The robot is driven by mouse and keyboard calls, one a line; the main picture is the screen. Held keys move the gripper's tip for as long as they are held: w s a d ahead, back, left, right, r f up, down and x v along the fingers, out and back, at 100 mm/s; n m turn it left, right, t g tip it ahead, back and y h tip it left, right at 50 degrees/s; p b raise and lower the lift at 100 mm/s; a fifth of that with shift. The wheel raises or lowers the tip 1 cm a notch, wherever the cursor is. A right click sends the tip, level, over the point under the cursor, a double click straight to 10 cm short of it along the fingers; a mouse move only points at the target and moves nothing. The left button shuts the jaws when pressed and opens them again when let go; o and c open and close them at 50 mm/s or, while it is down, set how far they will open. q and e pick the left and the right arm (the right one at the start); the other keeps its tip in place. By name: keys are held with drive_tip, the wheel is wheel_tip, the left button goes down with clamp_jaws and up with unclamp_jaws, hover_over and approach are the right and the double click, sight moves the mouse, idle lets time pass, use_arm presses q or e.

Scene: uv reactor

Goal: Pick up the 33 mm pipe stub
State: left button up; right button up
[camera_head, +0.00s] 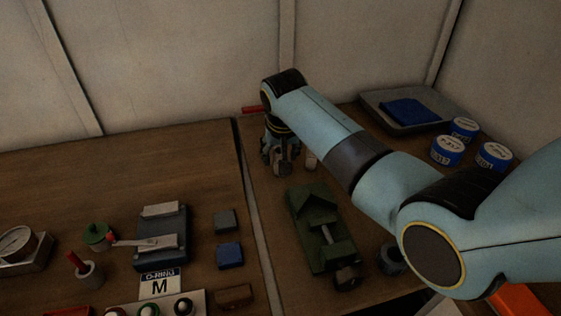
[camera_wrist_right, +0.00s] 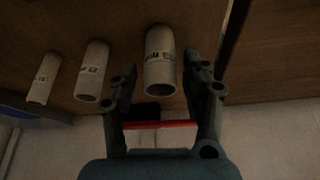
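Three pale pipe stubs show in the right wrist view: a wide stub (camera_wrist_right: 160,62), a middle stub (camera_wrist_right: 93,72) and a narrow stub (camera_wrist_right: 43,80). Their printed labels are too blurred to read, so I cannot tell from print which is 33 mm. My right gripper (camera_wrist_right: 159,68) is open, and the wide stub appears between its fingers, with no clear contact. In the head view, my right gripper (camera_head: 281,160) points down over the back of the bench, with a pale stub (camera_head: 311,161) just right of it. My left gripper is not in view.
A green vise (camera_head: 318,230) stands in front of my right gripper. A grey tray (camera_head: 440,122) with a blue cloth (camera_head: 403,112) and several blue-and-white tins (camera_head: 447,151) are at right. A red bar (camera_head: 252,109) lies behind. The back-left bench (camera_head: 130,165) is clear.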

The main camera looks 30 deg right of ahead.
drive_tip(key=c, duration=0.7)
